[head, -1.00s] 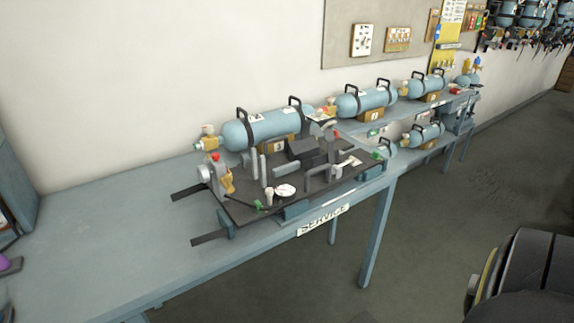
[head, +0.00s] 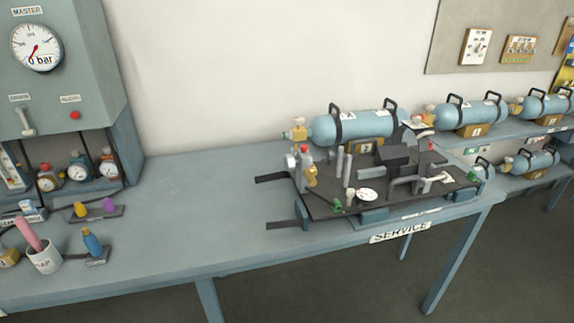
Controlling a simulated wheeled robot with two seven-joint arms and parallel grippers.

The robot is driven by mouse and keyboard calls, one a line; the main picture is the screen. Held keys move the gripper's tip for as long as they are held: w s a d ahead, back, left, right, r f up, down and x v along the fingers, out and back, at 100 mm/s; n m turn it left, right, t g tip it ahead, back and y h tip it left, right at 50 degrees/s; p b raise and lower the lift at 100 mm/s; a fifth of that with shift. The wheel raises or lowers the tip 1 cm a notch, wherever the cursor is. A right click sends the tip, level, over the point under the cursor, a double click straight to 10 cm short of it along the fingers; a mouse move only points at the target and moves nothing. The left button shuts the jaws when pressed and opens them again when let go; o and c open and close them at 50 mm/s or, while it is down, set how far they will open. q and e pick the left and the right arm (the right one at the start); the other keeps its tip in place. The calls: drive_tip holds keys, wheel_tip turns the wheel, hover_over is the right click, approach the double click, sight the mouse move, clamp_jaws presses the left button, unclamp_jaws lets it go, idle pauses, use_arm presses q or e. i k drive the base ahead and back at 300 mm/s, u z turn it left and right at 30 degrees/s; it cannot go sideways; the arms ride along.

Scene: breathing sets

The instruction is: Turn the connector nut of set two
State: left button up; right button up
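More cylinders (head: 472,113) lie on stands along the shelf to the right. No connector nut can be made out clearly. Neither gripper is in view.
A grey test cabinet (head: 70,85) with a MASTER bar gauge (head: 37,47) stands at the left. The bench (head: 205,200) between is clear.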

sight(289, 161)
drive_tip(key=z, duration=0.3)
drive_tip(key=i, duration=0.9)
drive_tip(key=u, duration=0.2)
